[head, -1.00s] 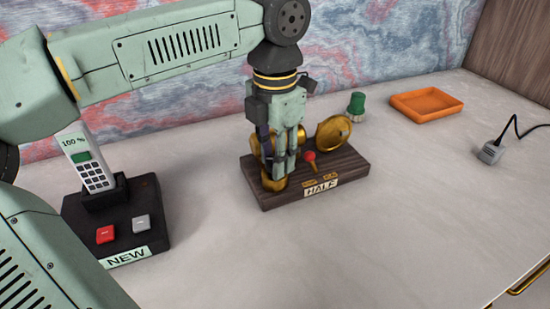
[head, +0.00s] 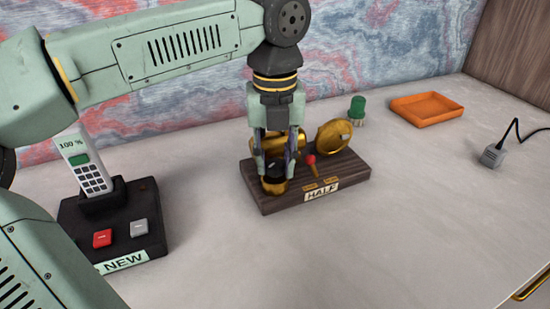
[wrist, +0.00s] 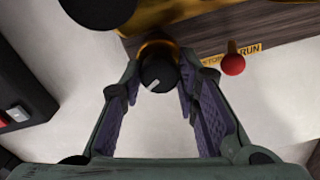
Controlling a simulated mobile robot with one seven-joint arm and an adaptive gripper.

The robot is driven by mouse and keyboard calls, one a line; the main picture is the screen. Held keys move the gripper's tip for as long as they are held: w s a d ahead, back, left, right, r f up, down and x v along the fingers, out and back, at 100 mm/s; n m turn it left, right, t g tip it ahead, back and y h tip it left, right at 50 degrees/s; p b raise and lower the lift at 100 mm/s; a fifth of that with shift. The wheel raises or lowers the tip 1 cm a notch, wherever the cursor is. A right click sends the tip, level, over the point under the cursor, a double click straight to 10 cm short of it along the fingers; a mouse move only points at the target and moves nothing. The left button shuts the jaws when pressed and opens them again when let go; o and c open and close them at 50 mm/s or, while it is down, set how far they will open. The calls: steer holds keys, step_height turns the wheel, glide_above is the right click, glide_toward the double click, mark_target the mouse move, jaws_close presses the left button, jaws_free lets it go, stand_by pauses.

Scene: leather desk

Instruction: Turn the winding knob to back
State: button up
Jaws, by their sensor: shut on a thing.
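The winding knob (wrist: 157,76) is black with a white mark that points to the lower left in the wrist view. It stands on a brass collar (wrist: 154,48) at the front left of the wooden base. In the head view the knob (head: 273,181) is partly hidden between the fingers. My gripper (head: 276,172) points down with a finger on either side of the knob and is shut on it. In the wrist view my gripper (wrist: 158,70) shows its purple finger pads beside the knob. The wooden base (head: 345,180) carries a label reading HALF.
A red-topped lever (head: 311,161), a brass cylinder (head: 263,134) and a brass dish (head: 333,135) are on the base close to my gripper. A phone dock (head: 115,225) stands left. A green-topped object (head: 357,108), an orange tray (head: 426,109) and a grey plug (head: 491,155) lie right.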

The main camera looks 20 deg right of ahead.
mark_target(275, 163)
steer(key=n, duration=0.4)
steer(key=shift+n, duration=0.3)
steer(key=n, duration=0.4)
steer(key=shift+n, duration=0.4)
steer(key=o, duration=1.2)
steer(key=shift+c, duration=0.2)
step_height(275, 163, up, 7)
steer(key=shift+r, duration=0.55)
